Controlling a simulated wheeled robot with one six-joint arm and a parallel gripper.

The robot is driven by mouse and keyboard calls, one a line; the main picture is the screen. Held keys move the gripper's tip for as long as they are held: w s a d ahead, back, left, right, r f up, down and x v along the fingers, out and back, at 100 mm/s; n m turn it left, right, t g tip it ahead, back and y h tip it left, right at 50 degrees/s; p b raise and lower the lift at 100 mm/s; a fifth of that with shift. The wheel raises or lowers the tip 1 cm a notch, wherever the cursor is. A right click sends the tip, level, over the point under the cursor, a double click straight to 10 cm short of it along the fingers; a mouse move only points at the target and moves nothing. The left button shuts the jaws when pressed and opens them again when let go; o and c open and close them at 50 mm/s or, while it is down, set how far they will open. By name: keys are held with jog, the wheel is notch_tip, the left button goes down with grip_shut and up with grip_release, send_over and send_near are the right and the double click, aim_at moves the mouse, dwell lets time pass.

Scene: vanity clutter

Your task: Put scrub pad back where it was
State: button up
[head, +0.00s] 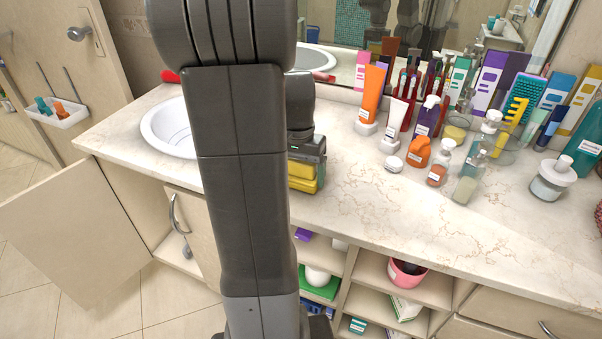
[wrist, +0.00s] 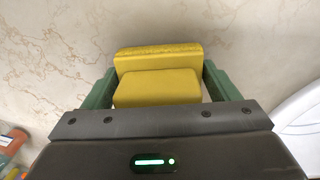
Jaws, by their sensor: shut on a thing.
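The yellow scrub pad (wrist: 158,88) is between the two green fingers of my gripper (wrist: 160,82) in the wrist view. The fingers are shut on its sides. A wider yellow strip with a rough edge shows just beyond the nearer yellow block; I cannot tell whether both are one piece. In the head view the pad (head: 302,180) shows under my gripper (head: 308,160), over the front part of the marble counter (head: 360,215), right of the sink. My arm hides part of this area. I cannot tell whether the pad touches the counter.
The white sink (head: 167,128) is left of my arm. An orange tube (head: 371,92), an orange bottle (head: 419,152), a clear pump bottle (head: 470,178) and several other toiletries crowd the counter's right and back. The front middle is clear. A cabinet door (head: 75,230) stands open below.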

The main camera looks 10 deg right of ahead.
jog(key=shift+f, duration=0.25)
jog(key=o, duration=0.8)
jog(key=shift+r, duration=0.1)
jog(key=r, duration=1.2)
jog(key=shift+w+a+p, duration=0.2)
jog(key=shift+p, duration=0.15)
